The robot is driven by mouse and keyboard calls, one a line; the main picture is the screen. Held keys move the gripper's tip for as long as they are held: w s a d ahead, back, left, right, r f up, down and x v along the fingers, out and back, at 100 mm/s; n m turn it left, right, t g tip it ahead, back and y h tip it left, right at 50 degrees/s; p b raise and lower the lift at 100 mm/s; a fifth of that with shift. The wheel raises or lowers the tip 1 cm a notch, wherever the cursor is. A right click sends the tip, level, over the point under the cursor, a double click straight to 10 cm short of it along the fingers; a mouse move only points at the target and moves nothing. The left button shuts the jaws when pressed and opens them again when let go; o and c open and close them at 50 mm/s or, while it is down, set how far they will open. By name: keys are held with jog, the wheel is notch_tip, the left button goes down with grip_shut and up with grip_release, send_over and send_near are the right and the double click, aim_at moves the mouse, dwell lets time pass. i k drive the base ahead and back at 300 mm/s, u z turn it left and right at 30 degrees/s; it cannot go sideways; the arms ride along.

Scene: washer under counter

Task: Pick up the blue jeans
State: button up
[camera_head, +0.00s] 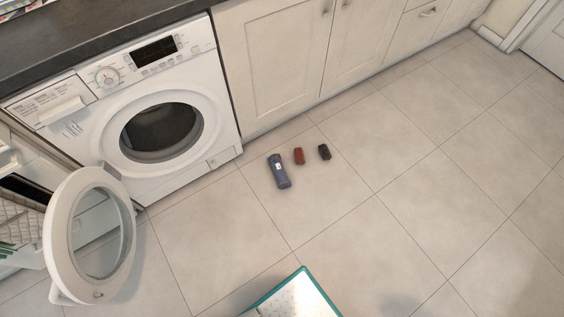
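The blue jeans (279,172) appear as a small, narrow, folded dark blue bundle with a pale patch. They lie on the tiled floor, in front of the cabinets and right of the washer. My gripper is not in view. Nothing covers the jeans.
A red folded item (299,156) and a black one (324,152) lie just right of the jeans. The washer (205,130) has its round door (62,240) swung open at left. A teal-rimmed white object (302,276) is cut off at the bottom. Floor at right is clear.

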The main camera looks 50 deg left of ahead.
aim_at(283, 181)
jog(key=u, duration=0.5)
jog(key=i, duration=0.8)
jog(key=u, duration=1.3)
jog(key=i, duration=0.5)
jog(key=u, duration=0.5)
